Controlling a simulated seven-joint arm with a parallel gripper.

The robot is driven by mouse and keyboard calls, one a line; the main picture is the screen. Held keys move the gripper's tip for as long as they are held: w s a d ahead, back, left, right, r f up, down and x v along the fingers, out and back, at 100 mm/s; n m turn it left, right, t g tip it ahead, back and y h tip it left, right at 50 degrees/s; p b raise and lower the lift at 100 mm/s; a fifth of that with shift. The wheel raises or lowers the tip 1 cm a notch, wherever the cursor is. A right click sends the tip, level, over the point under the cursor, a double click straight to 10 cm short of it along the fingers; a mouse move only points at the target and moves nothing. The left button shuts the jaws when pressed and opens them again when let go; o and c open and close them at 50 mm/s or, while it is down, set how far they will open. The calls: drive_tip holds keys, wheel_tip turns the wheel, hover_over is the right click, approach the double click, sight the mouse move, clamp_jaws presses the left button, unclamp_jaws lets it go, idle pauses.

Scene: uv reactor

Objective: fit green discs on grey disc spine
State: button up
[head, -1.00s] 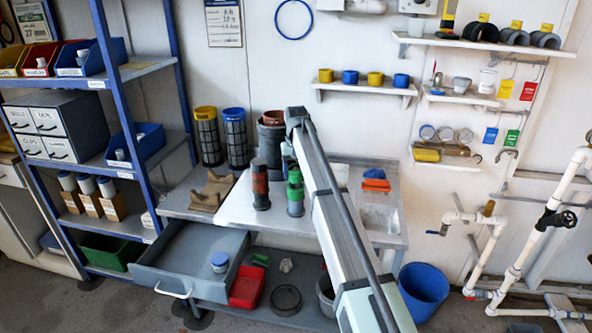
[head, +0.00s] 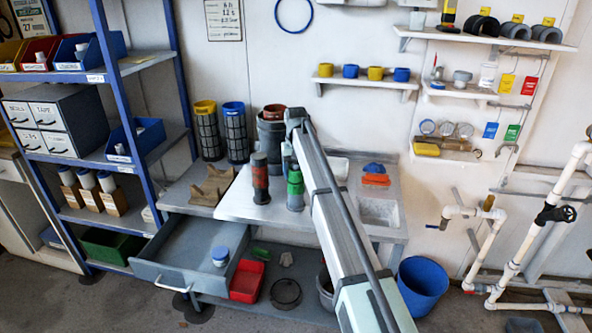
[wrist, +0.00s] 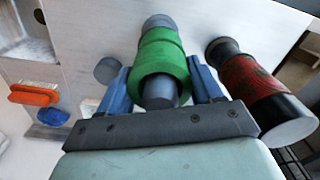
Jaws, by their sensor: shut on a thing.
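The green discs (wrist: 163,55) are ring-shaped and sit around the grey disc spine (wrist: 160,92), whose rounded ends show beyond them in the wrist view. In the head view the green discs (head: 295,190) stand upright on the bench, partly beside my arm. My gripper (wrist: 161,88) has blue fingers on both sides of the green stack and is shut on a green disc; the exact contact is hard to see. In the head view my gripper is mostly hidden behind the arm.
A dark spine with red discs (head: 261,178) stands close to the left of the green stack; it also shows in the wrist view (wrist: 257,82). Dark pots (head: 270,135) stand behind. Orange and blue items (head: 376,175) lie right, near the sink (head: 379,211). An open drawer (head: 190,255) is front left.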

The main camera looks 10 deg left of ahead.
drive_tip(key=shift+f, duration=0.25)
drive_tip(key=o, duration=1.1)
drive_tip(key=shift+r, duration=0.1)
wheel_tip(320, 180, up, 14)
drive_tip(key=shift+f, duration=0.2)
drive_tip(key=shift+f, duration=0.1)
idle(0.3)
